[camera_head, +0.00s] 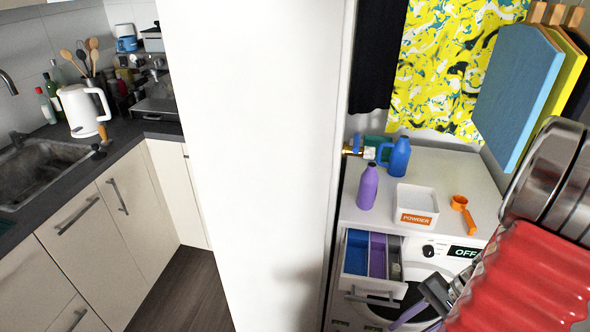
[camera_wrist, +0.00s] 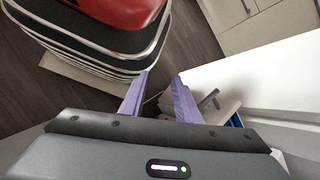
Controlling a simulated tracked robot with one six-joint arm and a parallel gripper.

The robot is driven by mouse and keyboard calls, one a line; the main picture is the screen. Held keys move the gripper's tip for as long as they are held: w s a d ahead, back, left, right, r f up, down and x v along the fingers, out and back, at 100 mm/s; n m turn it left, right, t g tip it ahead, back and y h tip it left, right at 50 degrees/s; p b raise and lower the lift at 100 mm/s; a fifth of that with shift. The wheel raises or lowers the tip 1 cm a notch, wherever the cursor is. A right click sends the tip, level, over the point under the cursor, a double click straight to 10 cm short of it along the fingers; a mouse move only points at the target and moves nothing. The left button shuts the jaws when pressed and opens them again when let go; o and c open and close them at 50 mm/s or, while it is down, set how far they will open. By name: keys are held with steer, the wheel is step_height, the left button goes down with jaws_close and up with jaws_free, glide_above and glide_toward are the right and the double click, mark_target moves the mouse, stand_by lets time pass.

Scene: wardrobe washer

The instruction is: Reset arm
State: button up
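My gripper (camera_wrist: 161,75) has two purple fingers, which stand apart with nothing visible between them in the wrist view. In the head view my red arm comes in at the lower right, and part of a purple finger (camera_head: 408,315) shows low in front of the washing machine. The washing machine (camera_head: 430,270) shows OFF on its display. Its detergent drawer (camera_head: 372,262) is pulled out, showing blue and purple compartments. In the wrist view a grey handle and a bit of blue (camera_wrist: 236,120) show right of the fingers.
A purple bottle (camera_head: 367,187), blue bottle (camera_head: 399,157), powder box (camera_head: 415,205) and orange scoop (camera_head: 463,210) stand on the white top. Clothes (camera_head: 515,88) hang above. A white panel (camera_head: 260,160) separates this from the kitchen counter with a kettle (camera_head: 82,108). Dark floor (camera_head: 185,292) is clear at left.

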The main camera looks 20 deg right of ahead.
steer(key=w+a+r+n+h, duration=0.4)
steer(key=r, duration=0.3)
steer(key=w+a+r+n+h, duration=0.3)
steer(key=w+a+r+n, duration=0.15)
steer(key=r, duration=0.25)
steer(key=a+r+n+t, duration=0.2)
steer(key=a+r, duration=0.2)
steer(key=a, duration=0.3)
steer(key=a+r+n+t, duration=0.2)
steer(key=a+r+n, duration=0.1)
steer(key=a+r, duration=0.2)
steer(key=shift+w+a+r+n, duration=0.3)
steer(key=shift+w+a+n, duration=0.05)
steer(key=shift+a, duration=0.8)
steer(key=shift+d, duration=0.1)
